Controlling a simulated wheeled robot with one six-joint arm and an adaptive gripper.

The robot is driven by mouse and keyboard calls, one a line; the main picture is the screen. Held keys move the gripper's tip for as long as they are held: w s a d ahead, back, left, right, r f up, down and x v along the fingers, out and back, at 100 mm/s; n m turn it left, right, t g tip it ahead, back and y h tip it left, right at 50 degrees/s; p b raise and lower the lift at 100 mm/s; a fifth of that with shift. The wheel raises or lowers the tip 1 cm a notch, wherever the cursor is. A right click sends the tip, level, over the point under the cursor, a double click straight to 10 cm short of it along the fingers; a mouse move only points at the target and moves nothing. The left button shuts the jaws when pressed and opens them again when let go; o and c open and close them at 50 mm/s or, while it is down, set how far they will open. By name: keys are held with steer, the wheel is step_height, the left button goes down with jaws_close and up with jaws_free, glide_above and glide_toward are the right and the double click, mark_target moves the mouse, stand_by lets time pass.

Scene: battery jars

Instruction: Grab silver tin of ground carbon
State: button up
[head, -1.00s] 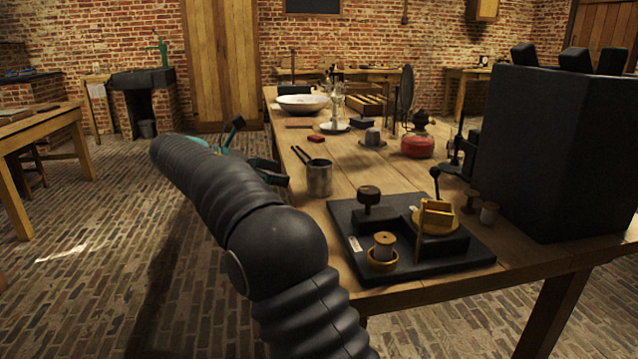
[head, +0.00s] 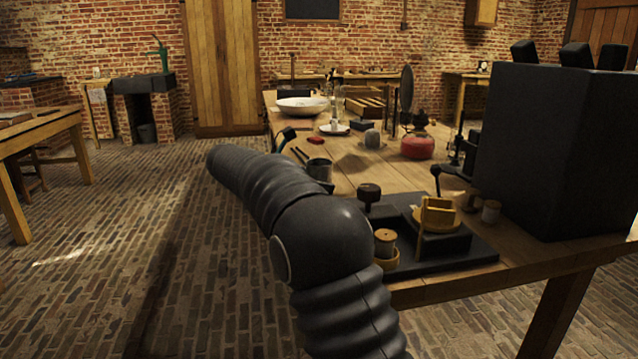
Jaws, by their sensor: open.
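A grey metal tin (head: 319,169) stands near the left edge of the workbench in the head view, with dark rods at its left rim. Its lower part is hidden behind my arm; I cannot read any label or see its contents. My gripper (head: 306,160) is open, mostly hidden behind my own arm. One dark finger shows up and left of the tin, and another dark piece shows at the tin's lower right. The gripper is close to the tin in the picture, but I cannot tell whether it touches or surrounds it.
A black board with brass fittings (head: 470,250) lies nearer on the workbench (head: 530,262). A tall black box (head: 560,150) stands at right. A red lamp (head: 417,146), a white bowl (head: 301,106) and a glass stand (head: 335,128) are farther back.

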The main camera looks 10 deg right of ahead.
steer(key=c, duration=1.3)
